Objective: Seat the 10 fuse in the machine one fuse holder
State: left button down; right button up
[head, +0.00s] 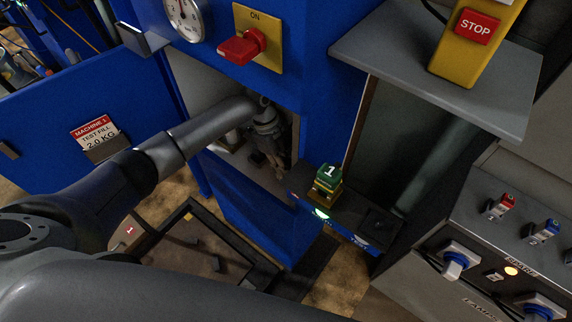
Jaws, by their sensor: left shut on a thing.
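My left gripper (277,165) reaches into the open compartment of the blue machine one (245,205), below the red switch. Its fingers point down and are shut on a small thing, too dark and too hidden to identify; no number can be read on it. A pale part (233,136) shows just left of the gripper inside the compartment; I cannot tell whether it belongs to the fuse holder. The 10 fuse and the fuse holder cannot be clearly made out. My right gripper is out of view.
The open blue door (55,125) carries a "MACHINE 1" label (95,130). A red switch (243,46) on a yellow plate sits above the opening. A green block marked 1 (328,178) stands on the ledge at right.

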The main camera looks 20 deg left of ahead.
pick_arm(q)
jog(key=c, duration=1.4)
grip_release()
jog(key=shift+r, duration=0.15)
jog(key=v, duration=0.7)
jog(key=shift+a+r, duration=0.1)
jog(key=shift+r, duration=0.05)
